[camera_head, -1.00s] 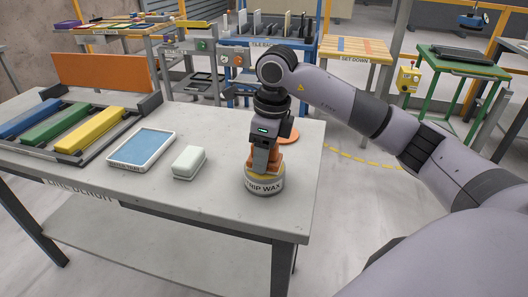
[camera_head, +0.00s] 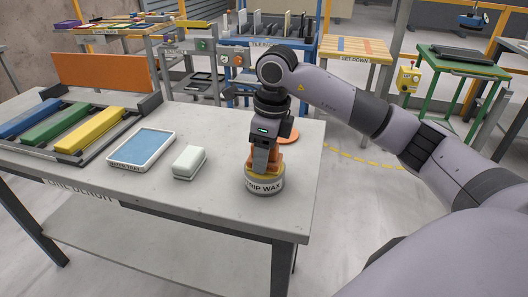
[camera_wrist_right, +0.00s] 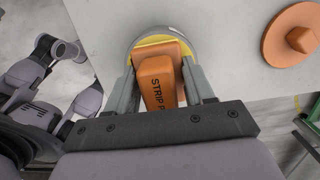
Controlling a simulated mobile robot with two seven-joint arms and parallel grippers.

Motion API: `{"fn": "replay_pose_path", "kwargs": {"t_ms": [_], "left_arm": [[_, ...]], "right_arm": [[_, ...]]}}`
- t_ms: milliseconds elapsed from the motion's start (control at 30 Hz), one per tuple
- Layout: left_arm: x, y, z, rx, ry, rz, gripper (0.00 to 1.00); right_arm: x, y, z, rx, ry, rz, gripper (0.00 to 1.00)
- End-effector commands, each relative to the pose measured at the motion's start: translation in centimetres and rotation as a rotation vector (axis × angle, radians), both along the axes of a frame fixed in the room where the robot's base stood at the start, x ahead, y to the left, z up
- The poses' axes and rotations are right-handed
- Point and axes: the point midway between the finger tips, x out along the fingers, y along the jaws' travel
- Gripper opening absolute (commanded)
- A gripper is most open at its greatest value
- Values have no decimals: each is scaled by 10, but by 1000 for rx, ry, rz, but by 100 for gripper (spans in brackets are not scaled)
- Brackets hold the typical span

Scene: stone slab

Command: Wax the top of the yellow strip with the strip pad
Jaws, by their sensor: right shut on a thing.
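The yellow strip (camera_head: 91,131) lies in a dark rack at the left of the bench, to the right of a green and a blue strip. The round tin labelled strip wax (camera_head: 264,187) stands open near the bench's front right. My right gripper (camera_head: 264,165) points down over it, shut on the orange strip pad (camera_head: 277,160). In the right wrist view the strip pad (camera_wrist_right: 160,82), with lettering on its side, sits between the fingers, its lower end inside the tin's rim over yellow wax (camera_wrist_right: 153,40). The pad's underside is hidden. My left gripper is not in view.
A blue pad in a white tray (camera_head: 115,162) and a white block (camera_head: 189,162) lie between rack and tin. An orange lid with a knob (camera_wrist_right: 291,45) lies beyond the tin. An orange board (camera_head: 105,72) stands behind the rack.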

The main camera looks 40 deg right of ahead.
Motion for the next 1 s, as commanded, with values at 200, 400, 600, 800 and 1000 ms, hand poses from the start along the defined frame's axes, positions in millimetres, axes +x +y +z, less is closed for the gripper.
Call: {"fn": "replay_pose_path", "kwargs": {"t_ms": [200, 400, 600, 800, 1000], "left_arm": [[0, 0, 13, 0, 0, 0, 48], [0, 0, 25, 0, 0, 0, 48], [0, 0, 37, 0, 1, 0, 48], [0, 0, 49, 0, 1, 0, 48], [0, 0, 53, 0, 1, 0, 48]], "right_arm": [[0, 0, 16, -1, 1, 0, 28], [0, 0, 32, 0, 1, 0, 28], [0, 0, 49, 0, 0, 0, 28], [0, 0, 65, 0, 0, 0, 28], [0, 0, 70, -1, 1, 0, 28]]}}
